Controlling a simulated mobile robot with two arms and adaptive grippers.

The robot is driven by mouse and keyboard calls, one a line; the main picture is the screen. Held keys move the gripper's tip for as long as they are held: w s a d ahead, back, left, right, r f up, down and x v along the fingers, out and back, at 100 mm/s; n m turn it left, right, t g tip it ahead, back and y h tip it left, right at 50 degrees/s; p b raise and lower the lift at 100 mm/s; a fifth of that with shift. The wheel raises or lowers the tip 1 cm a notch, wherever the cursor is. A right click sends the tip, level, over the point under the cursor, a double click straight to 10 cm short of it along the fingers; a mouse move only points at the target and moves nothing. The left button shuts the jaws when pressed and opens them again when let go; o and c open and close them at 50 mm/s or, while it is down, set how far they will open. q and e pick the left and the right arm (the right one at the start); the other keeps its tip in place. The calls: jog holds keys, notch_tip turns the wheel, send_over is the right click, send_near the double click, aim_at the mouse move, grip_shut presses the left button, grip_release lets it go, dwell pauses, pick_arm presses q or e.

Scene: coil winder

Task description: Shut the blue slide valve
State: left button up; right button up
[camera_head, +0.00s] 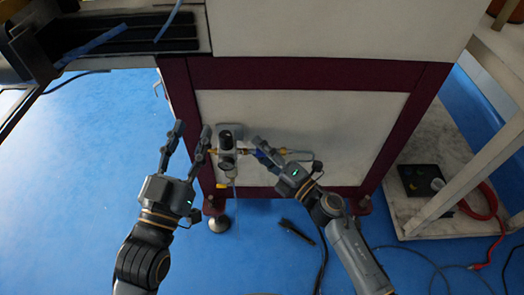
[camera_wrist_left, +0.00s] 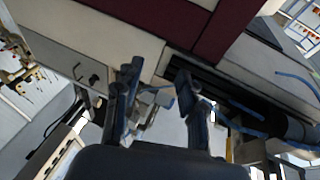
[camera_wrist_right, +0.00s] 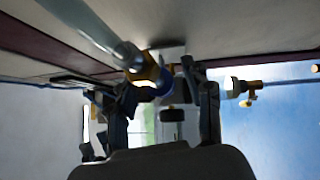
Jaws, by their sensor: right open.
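The blue slide valve (camera_head: 263,156) sits on the air line at the front of the machine, partly hidden by my right gripper. In the right wrist view a blue part (camera_wrist_right: 148,93) shows beside a brass fitting, near and between the fingers. My right gripper (camera_head: 267,149) is open, with its fingertips at the valve; I cannot tell whether they touch it. My left gripper (camera_head: 193,129) is open and empty, left of the regulator, away from the valve. Whether the slide is open or shut cannot be made out.
A regulator with a gauge (camera_head: 227,142) stands just left of the valve, between my grippers. The white machine panel (camera_head: 340,112) with its maroon frame is close behind. A white stand (camera_head: 418,222) with a black box and red hose is at right. Cables lie on the blue floor.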

grip_shut()
jog(key=shift+d, duration=1.05)
pick_arm(q)
jog(key=shift+w+a+f+g, duration=0.15)
jog(key=shift+f+g, duration=0.35)
jog(key=shift+f, duration=0.15)
pick_arm(e)
jog(key=shift+d, duration=0.15)
grip_release()
jog(key=v, duration=1.2)
